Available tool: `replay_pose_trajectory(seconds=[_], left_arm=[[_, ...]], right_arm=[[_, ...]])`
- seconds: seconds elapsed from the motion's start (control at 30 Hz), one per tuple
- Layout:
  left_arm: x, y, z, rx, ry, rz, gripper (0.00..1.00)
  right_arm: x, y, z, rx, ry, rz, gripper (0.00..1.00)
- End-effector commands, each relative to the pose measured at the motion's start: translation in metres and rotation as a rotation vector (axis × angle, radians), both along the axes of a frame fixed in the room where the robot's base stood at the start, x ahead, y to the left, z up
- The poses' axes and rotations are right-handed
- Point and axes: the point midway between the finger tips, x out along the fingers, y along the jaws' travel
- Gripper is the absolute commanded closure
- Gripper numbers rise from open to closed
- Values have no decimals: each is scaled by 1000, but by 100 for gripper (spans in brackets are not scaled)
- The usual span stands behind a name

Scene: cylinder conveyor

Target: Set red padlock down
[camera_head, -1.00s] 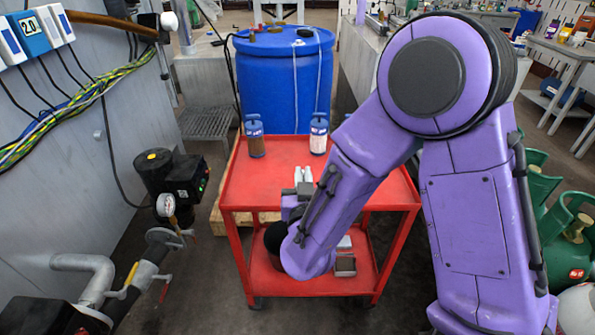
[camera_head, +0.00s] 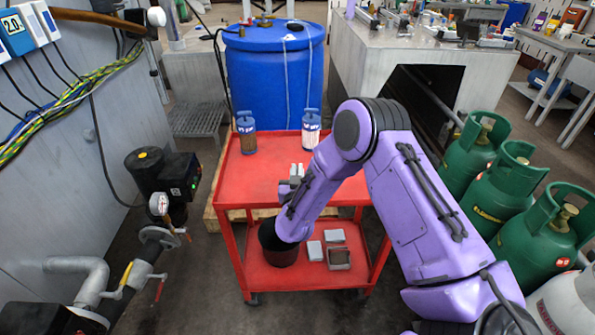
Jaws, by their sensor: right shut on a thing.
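My right arm comes in from the right and reaches down over the red cart. My right gripper (camera_head: 297,171) is low over the cart's red top shelf (camera_head: 262,178), near its middle. Its pale fingertips point away from me, toward the back of the shelf. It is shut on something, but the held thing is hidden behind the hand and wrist. I cannot make out a red padlock, and red on red would be hard to see here. I cannot tell whether the held thing touches the shelf. My left gripper is not in view.
Two blue-topped containers (camera_head: 246,132) (camera_head: 311,129) stand at the shelf's back. A black bucket (camera_head: 277,247) and small grey boxes (camera_head: 335,236) are on the lower shelf. A blue barrel (camera_head: 262,77) stands behind; green gas cylinders (camera_head: 505,190) stand right. The top shelf's left part is clear.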

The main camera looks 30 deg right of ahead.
Motion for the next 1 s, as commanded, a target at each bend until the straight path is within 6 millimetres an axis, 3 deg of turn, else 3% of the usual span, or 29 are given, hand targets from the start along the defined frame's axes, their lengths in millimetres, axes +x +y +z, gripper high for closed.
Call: replay_pose_trajectory(seconds=[0.37, 0.47, 0.5, 0.83, 1.0], left_arm=[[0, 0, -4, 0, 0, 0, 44], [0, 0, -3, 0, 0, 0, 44], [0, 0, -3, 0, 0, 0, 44], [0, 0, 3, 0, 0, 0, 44], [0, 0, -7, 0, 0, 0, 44]], right_arm=[[0, 0, -7, 0, -1, 0, 100], [0, 0, -6, 1, -2, 0, 67], [0, 0, -6, 2, -1, 0, 64], [-1, 1, 1, 2, -1, 0, 64], [-30, 24, -4, -1, 1, 6, 64]])
